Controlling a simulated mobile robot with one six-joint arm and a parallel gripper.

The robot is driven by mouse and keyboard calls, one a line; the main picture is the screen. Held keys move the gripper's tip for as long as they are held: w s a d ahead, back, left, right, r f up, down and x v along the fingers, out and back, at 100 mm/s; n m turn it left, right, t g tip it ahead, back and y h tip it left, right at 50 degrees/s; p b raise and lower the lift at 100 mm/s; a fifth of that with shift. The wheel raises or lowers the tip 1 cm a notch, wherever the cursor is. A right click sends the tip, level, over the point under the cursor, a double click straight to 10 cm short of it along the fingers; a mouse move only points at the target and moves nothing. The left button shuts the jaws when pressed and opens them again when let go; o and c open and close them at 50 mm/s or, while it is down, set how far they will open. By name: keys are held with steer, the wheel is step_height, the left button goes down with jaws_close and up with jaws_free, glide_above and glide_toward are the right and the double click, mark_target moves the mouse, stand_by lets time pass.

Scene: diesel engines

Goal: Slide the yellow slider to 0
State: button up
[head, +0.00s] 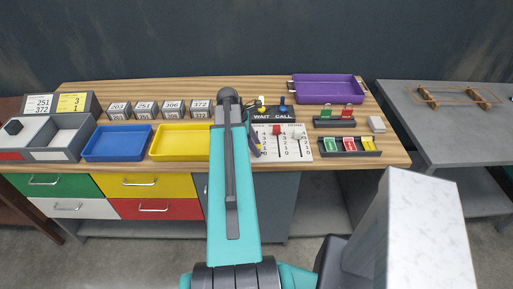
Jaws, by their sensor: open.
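The slider panel (290,146) is a white board with printed scales and numbers, lying on the wooden bench just right of my teal arm. A red slider (276,131) and a whitish slider (297,134) show on it near the top of their tracks. The left part of the panel is covered by my arm. A small bit of yellow shows there, probably the yellow slider (259,148); its setting cannot be read. My gripper (254,143) is mostly hidden behind my arm; a dark part of it shows at the panel's left edge, open. Contact with the slider cannot be told.
Behind the panel is a WAIT/CALL box (272,115) with yellow and blue buttons. Blue (118,143) and yellow (181,143) trays lie left, a purple tray (327,89) back right. Racks with coloured pieces (348,146) stand right. A grey table (450,125) stands further right.

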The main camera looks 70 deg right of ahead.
steer(key=b+v, duration=0.3)
steer(key=v, duration=0.9)
steer(key=shift+r, duration=0.25)
steer(key=shift+w+a, duration=0.1)
stand_by(0.4)
